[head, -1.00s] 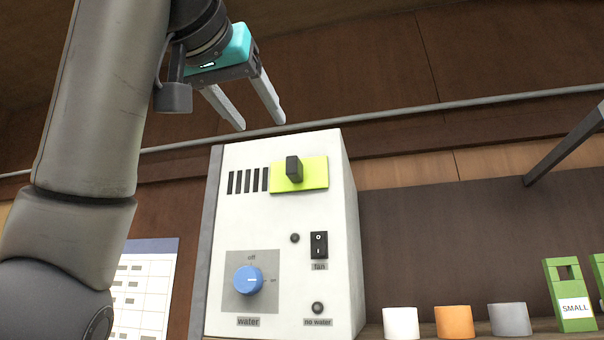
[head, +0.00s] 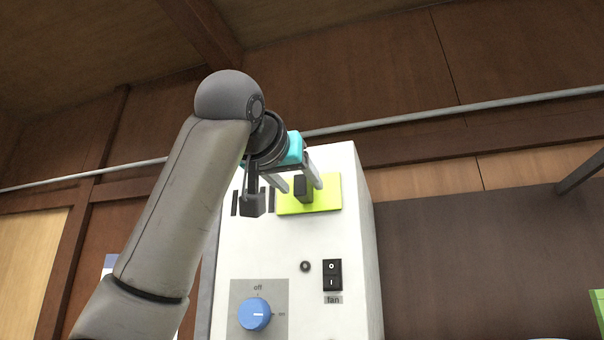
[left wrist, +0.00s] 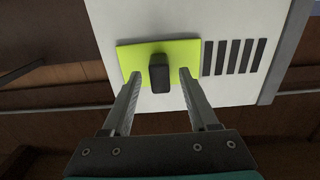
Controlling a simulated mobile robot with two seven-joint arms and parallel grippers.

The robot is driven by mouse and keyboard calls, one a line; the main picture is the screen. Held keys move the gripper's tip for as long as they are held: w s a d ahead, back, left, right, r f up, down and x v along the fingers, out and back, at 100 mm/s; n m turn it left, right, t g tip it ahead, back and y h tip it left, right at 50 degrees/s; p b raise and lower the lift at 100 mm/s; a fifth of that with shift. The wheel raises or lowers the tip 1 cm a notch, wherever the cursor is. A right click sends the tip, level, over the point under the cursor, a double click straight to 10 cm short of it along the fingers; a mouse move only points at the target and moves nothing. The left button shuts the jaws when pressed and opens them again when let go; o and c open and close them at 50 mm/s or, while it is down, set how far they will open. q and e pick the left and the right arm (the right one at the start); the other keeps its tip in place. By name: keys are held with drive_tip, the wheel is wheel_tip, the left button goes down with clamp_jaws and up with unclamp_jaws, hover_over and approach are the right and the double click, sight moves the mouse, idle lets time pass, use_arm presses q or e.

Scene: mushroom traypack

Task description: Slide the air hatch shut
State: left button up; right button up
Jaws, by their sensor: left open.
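The air hatch is a lime-green plate (head: 327,193) with a black knob (head: 302,188), on the upper front of a white control box (head: 345,230). Dark vent slots (head: 235,203) show to its left, partly hidden by my arm; in the left wrist view several slots (left wrist: 234,57) lie open to the right of the plate (left wrist: 185,50). My left gripper (head: 300,186) is open at the hatch. In the left wrist view its fingers (left wrist: 160,76) stand on either side of the knob (left wrist: 159,73), with gaps showing. My right gripper is not in view.
Below the hatch are a black fan switch (head: 332,274) and a blue water dial (head: 254,314). A grey pipe (head: 450,114) runs along the wooden wall behind. Free room lies right of the box.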

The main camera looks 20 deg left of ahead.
use_arm(q)
drive_tip(key=shift+w+p, duration=0.3)
drive_tip(key=shift+w, duration=0.9)
clamp_jaws()
idle(0.6)
